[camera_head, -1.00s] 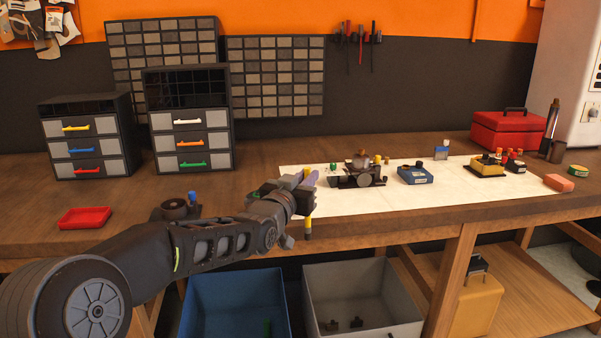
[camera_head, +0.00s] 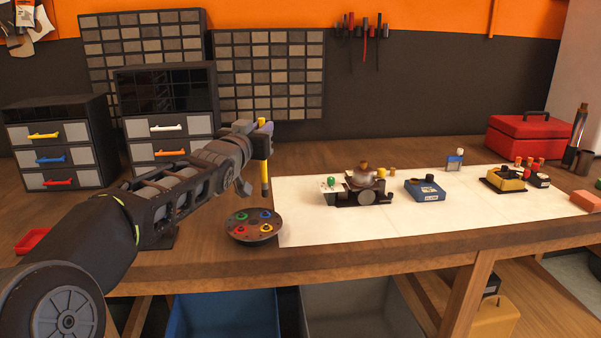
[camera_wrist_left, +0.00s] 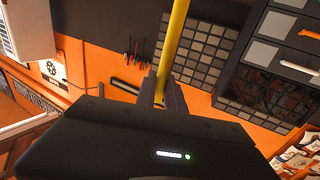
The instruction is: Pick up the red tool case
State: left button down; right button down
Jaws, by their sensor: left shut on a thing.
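The red tool case (camera_head: 525,134) stands closed on the far right of the workbench, its dark handle on top, in the head view. My left gripper (camera_head: 266,150) is over the bench left of the white sheet, far from the case. It is shut on a yellow rod-like tool (camera_head: 265,178), which hangs down upright. In the left wrist view the yellow tool (camera_wrist_left: 176,45) runs up from between the fingers (camera_wrist_left: 160,92). What kind of tool it is I cannot tell. My right gripper is not in view.
A round dark tray (camera_head: 254,236) with coloured pieces sits below my left gripper. The white sheet (camera_head: 310,225) carries a metal mechanism (camera_head: 362,186), a blue box (camera_head: 425,190) and a yellow block (camera_head: 503,180). Drawer cabinets (camera_head: 50,145) stand at the left. Dark tubes stand right of the case.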

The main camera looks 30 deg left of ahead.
aim_at(547, 137)
jog(key=i+j, duration=0.2)
jog(key=i, duration=0.25)
jog(key=i+j, duration=0.15)
jog(key=i, duration=0.3)
